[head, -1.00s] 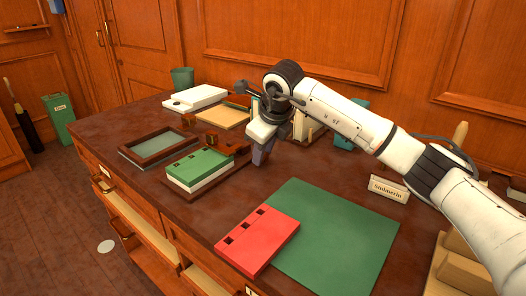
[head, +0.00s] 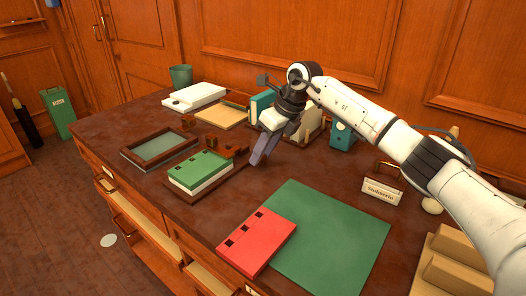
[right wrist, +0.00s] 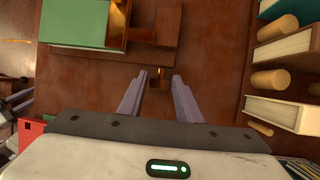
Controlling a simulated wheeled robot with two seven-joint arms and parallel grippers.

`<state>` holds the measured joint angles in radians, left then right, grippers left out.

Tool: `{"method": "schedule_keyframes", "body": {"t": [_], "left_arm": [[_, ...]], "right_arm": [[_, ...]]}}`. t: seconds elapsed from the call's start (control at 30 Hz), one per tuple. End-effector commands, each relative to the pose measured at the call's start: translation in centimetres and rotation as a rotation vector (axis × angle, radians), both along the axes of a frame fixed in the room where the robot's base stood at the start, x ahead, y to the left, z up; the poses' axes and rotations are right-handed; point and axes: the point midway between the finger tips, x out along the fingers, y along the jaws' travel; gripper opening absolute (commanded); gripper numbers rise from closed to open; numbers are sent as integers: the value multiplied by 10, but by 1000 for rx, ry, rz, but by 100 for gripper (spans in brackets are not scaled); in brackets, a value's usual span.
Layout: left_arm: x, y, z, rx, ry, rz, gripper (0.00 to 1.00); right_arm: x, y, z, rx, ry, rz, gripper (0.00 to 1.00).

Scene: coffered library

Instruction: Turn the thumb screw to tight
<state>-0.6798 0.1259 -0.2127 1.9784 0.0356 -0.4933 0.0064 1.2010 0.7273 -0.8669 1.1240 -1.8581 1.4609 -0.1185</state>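A small dark brass-coloured piece (right wrist: 158,74), which looks like the thumb screw, sits at the end of a brown wooden block (right wrist: 152,28) in the right wrist view. The block reaches over a green book (right wrist: 85,22). In the head view the brown wooden parts (head: 226,150) stand beside the green-topped block (head: 200,168); the screw itself is not clear there. My right gripper (head: 258,158) is tilted just right of these parts. In the right wrist view its open fingers (right wrist: 159,77) point at the brass piece, with a visible gap between them. My left gripper is not in view.
A red block (head: 257,241) lies on a green mat (head: 335,240) at the front. A framed tray (head: 160,149) is at the left. Upright books and wooden pegs (right wrist: 270,80) stand close to the right of my right gripper. A name plate (head: 381,191) stands right.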

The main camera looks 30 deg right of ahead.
Motion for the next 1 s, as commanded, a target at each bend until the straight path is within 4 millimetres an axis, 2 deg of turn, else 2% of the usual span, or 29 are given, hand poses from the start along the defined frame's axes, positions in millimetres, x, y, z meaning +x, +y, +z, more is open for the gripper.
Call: {"method": "schedule_keyframes", "body": {"t": [0.37,0.47,0.8,1.0], "left_arm": [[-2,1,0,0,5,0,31],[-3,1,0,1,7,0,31],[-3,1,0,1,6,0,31],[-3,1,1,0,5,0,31]], "right_arm": [[-1,-2,5,-2,-2,0,32],[-5,-5,18,-2,-2,0,32],[-26,-21,77,-2,-4,-1,32],[-32,-25,93,0,0,1,32]]}}
